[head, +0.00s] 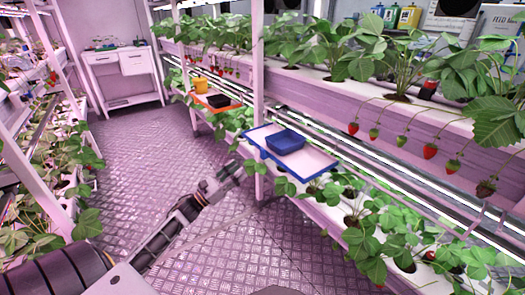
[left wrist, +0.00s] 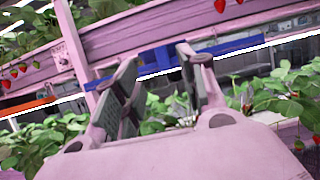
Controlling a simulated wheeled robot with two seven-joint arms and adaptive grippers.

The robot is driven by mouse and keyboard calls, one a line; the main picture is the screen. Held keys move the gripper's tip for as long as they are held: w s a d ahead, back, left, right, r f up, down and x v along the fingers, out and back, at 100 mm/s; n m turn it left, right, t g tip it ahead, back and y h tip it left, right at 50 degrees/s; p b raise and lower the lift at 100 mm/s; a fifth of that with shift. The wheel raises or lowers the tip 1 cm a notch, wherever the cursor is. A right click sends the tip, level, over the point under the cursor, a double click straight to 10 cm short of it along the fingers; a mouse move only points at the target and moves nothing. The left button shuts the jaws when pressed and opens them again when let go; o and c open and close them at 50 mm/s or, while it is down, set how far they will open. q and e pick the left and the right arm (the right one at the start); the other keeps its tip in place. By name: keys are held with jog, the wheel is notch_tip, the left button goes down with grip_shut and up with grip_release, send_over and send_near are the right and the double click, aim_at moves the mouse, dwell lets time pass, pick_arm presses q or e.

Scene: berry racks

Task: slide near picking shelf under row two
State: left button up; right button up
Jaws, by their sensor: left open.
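The near picking shelf (head: 315,162) is a pale panel with a blue rim and a blue tray (head: 285,141) on it. It sits on the rails of the right rack and sticks out over the aisle. My left gripper (head: 234,171) is in the aisle, just left of the shelf's near-left edge and apart from it. In the left wrist view the gripper (left wrist: 155,66) is open and empty, and the blue shelf edge (left wrist: 230,50) shows beyond the fingers. My right gripper is not in view.
A rack post (head: 258,90) stands by the shelf's left corner. Farther along is an orange-rimmed shelf (head: 222,107) with a black tray and a yellow pot (head: 200,86). Strawberries (head: 430,151) hang above right, and leafy plants (head: 370,225) grow below. The aisle floor (head: 140,150) is clear.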

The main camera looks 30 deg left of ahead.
aim_at(261, 151)
pick_arm(q)
jog(key=shift+b+x, duration=0.6)
jog(key=shift+x, duration=4)
jog(key=shift+b+x, duration=0.35)
jog(key=shift+x, duration=0.65)
jog(key=shift+w+d+r, duration=0.2)
jog(key=shift+w, duration=0.5)
jog(key=shift+w+d+r, duration=0.1)
jog(key=shift+w, duration=0.1)
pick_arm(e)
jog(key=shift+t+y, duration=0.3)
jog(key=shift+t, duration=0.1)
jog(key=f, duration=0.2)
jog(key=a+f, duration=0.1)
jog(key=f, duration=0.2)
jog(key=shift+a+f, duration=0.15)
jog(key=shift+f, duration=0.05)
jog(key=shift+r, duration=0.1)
pick_arm(q)
grip_shut()
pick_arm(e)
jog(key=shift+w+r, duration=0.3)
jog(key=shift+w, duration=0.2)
